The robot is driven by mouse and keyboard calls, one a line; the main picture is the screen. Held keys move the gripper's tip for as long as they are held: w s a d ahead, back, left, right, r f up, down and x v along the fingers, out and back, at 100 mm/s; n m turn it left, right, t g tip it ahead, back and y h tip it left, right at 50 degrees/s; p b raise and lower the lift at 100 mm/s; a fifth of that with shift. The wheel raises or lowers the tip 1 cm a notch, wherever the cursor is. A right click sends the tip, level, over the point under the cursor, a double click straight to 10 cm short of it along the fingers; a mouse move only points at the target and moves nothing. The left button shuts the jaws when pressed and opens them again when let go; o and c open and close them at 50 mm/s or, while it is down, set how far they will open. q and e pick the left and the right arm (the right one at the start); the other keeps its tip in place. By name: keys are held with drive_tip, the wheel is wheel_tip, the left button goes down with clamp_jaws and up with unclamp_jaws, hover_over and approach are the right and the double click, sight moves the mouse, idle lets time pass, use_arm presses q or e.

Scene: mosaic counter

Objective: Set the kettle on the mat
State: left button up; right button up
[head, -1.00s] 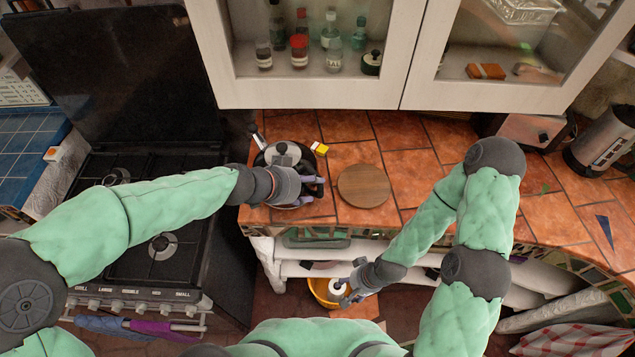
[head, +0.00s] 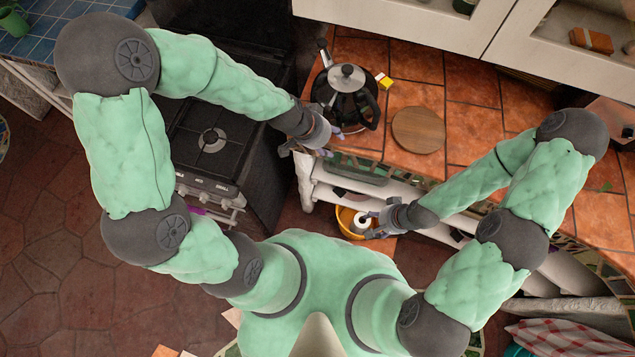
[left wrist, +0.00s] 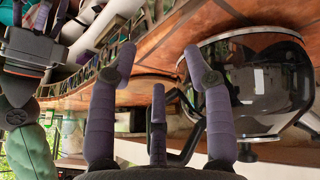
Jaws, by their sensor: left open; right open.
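The kettle (head: 338,78), silver and black with a dark handle, stands upright on the tiled counter. The mat (head: 418,131), a round wooden disc, lies bare to its right, apart from it. My left gripper (head: 333,142) is open and empty at the counter's front edge, just in front of the kettle. In the left wrist view the kettle's glossy body (left wrist: 270,85) is close on the right, outside the spread fingers (left wrist: 158,65). My right gripper (head: 367,229) is open, low in front of the counter, beside a yellow bowl.
The yellow bowl (head: 347,218) with a white round thing in it is below the counter. The stove (head: 215,140) is at left. Counter right of the mat is clear.

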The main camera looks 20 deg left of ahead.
use_arm(q)
drive_tip(key=s+f+n+g, duration=0.1)
drive_tip(key=s+f+n, duration=0.2)
drive_tip(key=s+f, duration=0.3)
drive_tip(key=s+f+n+g, duration=0.2)
drive_tip(key=s+f, duration=0.4)
drive_tip(key=f, duration=0.8)
drive_tip(key=shift+s+d+n, duration=0.15)
drive_tip(key=shift+s+n, duration=0.05)
drive_tip(key=shift+n, duration=0.7)
wheel_tip(320, 180, down, 6)
drive_tip(key=b, duration=0.6)
